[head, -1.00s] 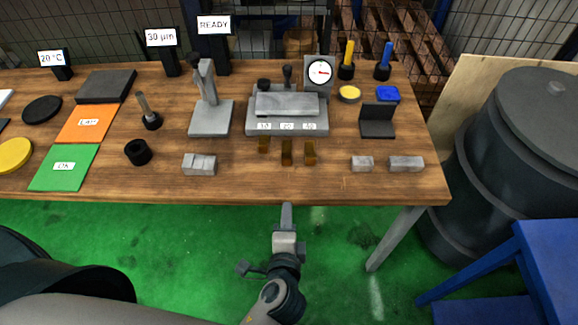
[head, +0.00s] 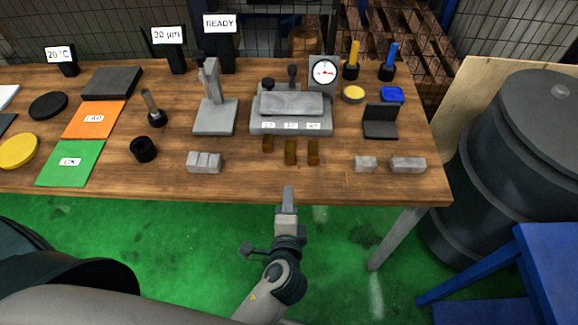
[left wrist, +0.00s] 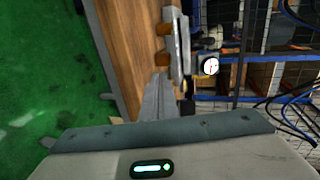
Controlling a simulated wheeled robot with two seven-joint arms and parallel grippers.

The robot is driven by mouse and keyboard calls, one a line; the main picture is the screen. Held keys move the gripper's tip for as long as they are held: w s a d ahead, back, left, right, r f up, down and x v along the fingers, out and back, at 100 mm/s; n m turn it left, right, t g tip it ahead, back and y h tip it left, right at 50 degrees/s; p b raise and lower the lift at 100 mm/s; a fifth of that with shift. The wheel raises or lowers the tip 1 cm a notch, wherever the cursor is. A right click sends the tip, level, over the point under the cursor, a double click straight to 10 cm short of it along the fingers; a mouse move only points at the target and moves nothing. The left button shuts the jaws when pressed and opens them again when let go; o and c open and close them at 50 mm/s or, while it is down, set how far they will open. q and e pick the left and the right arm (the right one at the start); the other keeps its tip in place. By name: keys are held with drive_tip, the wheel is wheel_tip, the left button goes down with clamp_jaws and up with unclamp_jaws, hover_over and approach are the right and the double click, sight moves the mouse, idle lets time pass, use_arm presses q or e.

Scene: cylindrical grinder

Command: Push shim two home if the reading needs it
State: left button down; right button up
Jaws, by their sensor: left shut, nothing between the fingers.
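The grey fixture (head: 263,124) stands on the bench with a dial gauge (head: 324,71) behind it; its reading is too small to make out. Three amber shims stick out of its front below small white labels. The middle one, shim two (head: 290,152), and the right one (head: 313,152) stick out farther than the left one (head: 267,143). My left gripper (head: 288,192) is shut and empty, at the bench's front edge, in front of shim two and apart from it. In the left wrist view its fingers (left wrist: 156,97) point toward the fixture. My right gripper is out of view.
Grey blocks lie left (head: 204,162) and right (head: 408,165) of the shims on the wooden bench (head: 240,183). A grey stand (head: 214,116) is left of the fixture.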

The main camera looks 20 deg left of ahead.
use_arm(q)
drive_tip(key=p, duration=0.3)
approach(289, 154)
drive_tip(key=w+f, duration=0.1)
drive_tip(key=w, duration=0.1)
drive_tip(key=w+a+f, duration=0.1)
drive_tip(key=w+f, duration=0.1)
drive_tip(key=shift+w, duration=0.2)
drive_tip(key=shift+f, duration=0.1)
drive_tip(key=shift+a, duration=0.1)
drive_tip(key=w, duration=0.2)
drive_tip(key=w+a, duration=0.1)
drive_tip(key=w, duration=0.2)
drive_tip(key=shift+a, duration=0.2)
drive_tip(key=shift+s+r, duration=0.1)
drive_tip(key=shift+r, duration=0.1)
